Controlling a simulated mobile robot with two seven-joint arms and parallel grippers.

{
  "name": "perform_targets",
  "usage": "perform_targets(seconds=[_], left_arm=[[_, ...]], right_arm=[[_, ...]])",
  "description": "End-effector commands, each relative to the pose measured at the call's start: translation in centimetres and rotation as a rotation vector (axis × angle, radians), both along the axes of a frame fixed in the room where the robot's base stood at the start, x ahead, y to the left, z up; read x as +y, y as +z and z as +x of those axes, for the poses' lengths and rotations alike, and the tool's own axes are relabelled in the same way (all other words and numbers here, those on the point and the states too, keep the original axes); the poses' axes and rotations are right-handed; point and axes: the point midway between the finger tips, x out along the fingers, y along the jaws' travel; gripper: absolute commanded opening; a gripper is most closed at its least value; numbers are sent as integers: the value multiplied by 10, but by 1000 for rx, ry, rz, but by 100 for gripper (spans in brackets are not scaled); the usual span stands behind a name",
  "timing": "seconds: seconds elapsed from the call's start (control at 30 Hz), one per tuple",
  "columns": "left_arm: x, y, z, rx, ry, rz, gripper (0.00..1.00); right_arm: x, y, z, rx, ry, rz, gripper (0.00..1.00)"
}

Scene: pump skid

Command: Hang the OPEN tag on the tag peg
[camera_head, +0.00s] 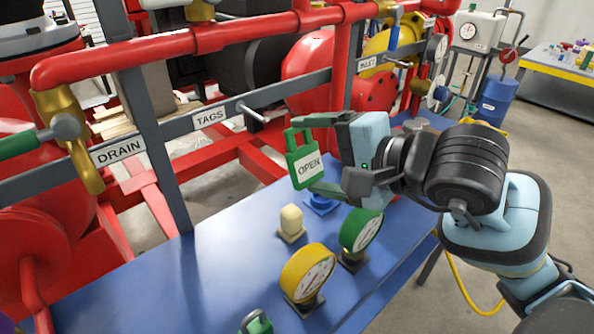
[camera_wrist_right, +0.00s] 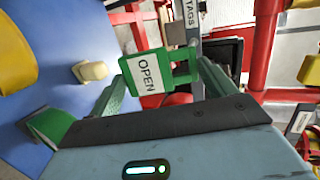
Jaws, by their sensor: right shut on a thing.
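The green OPEN tag (camera_head: 304,160) has a white label and a loop at its top, and it hangs upright. My right gripper (camera_head: 318,155) is shut on it and holds it above the blue bench. The tag also shows between the fingers in the right wrist view (camera_wrist_right: 148,88). The tag peg (camera_head: 253,113) is a light grey rod sticking out of the grey rail, next to the TAGS label (camera_head: 209,116). The tag is to the right of the peg and slightly lower in the head view, apart from it. My left gripper is out of view.
The blue bench (camera_head: 215,275) carries a yellow gauge (camera_head: 308,272), a green gauge (camera_head: 360,230) and a cream knob (camera_head: 291,220). A red pipe (camera_head: 165,45) runs above the rail. A brass valve (camera_head: 75,140) with a green handle is at left, near the DRAIN label.

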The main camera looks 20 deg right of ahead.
Motion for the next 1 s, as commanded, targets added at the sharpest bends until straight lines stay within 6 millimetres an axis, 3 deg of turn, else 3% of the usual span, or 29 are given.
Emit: perform_targets(seconds=[0.37,1.0], left_arm=[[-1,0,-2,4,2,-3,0],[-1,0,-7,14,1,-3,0]], right_arm=[[-1,3,2,-8,-5,5,60],[12,-1,36,-7,-4,6,60]])
